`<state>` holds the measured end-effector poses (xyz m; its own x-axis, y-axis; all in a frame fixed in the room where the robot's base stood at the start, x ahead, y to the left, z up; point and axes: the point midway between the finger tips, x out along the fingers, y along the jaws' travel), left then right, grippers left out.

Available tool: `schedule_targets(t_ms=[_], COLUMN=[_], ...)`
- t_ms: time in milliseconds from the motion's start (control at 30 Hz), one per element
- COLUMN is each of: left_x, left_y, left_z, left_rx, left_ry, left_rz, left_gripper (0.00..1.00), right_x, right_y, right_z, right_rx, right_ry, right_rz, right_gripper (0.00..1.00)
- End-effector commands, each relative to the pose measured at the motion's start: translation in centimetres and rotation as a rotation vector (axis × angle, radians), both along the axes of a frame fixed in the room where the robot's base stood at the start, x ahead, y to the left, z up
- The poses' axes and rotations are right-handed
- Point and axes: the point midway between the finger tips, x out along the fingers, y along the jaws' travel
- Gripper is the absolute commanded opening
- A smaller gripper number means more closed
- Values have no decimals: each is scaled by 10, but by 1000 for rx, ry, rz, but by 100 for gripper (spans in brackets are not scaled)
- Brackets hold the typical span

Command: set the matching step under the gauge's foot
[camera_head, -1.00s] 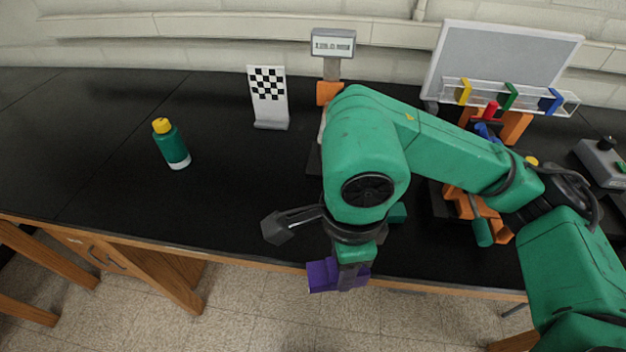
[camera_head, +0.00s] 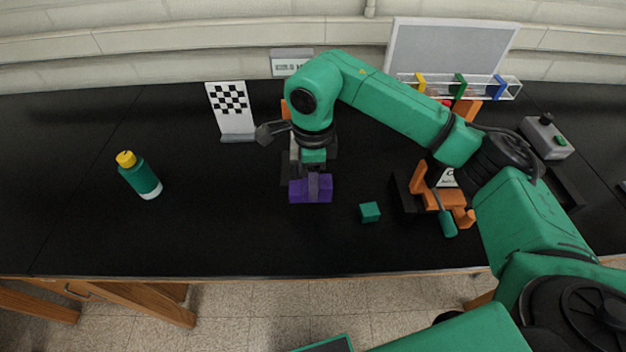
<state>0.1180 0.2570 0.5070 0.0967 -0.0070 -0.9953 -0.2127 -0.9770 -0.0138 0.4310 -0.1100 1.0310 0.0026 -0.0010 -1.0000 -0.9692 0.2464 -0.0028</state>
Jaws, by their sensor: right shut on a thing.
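My right gripper (camera_head: 313,185) is shut on a purple block (camera_head: 298,192), the step, with the fingers across its middle. The block is over the black bench, in front of the gauge; I cannot tell whether it touches anything. The gauge's grey display (camera_head: 289,60) stands at the back, its reading partly covered by my right arm. The arm also covers most of the gauge's column and its foot. A bit of the dark gauge base (camera_head: 287,170) shows behind the purple block. My left gripper is not in view.
A green cube (camera_head: 369,212) lies right of the purple block. An orange clamp-like fixture (camera_head: 440,200) stands further right. A checkered board (camera_head: 232,108) and a green bottle (camera_head: 141,176) are on the left. A clear rack (camera_head: 480,88) with coloured pieces is at the back right.

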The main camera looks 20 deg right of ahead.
Motion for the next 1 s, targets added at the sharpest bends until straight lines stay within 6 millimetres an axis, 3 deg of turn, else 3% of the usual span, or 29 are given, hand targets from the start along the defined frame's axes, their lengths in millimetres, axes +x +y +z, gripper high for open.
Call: schedule_targets(t_ms=[100,200,933,967,1000], left_x=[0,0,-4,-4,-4], left_y=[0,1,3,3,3], left_z=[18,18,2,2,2], left_rx=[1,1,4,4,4], left_ry=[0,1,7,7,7], left_rz=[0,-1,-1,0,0], left_gripper=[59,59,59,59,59], right_x=[-2,-1,-1,-1,-1], right_y=[-1,0,0,0,0], right_z=[-17,-28,-41,-41,-41], right_rx=[-1,0,0,-1,-1], right_ry=[8,3,1,1,1], right_rz=[-1,0,0,0,0], right_gripper=[0,0,0,61,76])
